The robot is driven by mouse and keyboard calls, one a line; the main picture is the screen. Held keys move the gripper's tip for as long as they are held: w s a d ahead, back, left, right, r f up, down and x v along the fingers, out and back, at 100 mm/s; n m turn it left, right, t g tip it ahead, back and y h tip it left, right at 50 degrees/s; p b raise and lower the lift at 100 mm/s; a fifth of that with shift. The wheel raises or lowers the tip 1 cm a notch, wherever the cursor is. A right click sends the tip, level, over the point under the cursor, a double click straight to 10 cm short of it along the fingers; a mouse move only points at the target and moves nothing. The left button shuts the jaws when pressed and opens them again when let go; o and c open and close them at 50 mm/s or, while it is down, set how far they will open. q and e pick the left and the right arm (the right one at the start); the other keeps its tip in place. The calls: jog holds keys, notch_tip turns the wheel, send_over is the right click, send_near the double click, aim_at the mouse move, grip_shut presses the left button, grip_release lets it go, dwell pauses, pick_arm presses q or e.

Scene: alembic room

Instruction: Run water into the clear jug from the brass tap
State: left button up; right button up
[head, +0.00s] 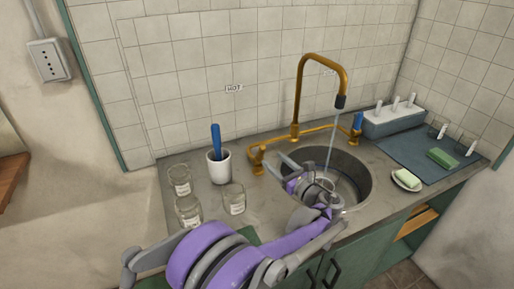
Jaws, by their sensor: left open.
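The brass tap (300,85) arches over the round sink (362,182), and a thin stream of water falls from its dark spout. A clear rounded vessel (326,184), which looks like the clear jug, stands in the sink under the stream. It is partly hidden by my arm, and its water level cannot be made out. My left gripper (290,168) is open at the sink's left side, close beside the vessel; I cannot tell whether they touch. My right gripper is not in view.
Several labelled glass jars (188,210) and a white cup (219,167) with a blue-handled tool stand left of the sink. A soap dish (406,181), a blue mat (420,150) and a grey rack (392,122) are on the right.

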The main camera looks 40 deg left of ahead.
aim_at(260, 155)
pick_arm(q)
jog(key=x, duration=1)
jog(key=shift+a, duration=0.35)
grip_shut()
dwell(0.9)
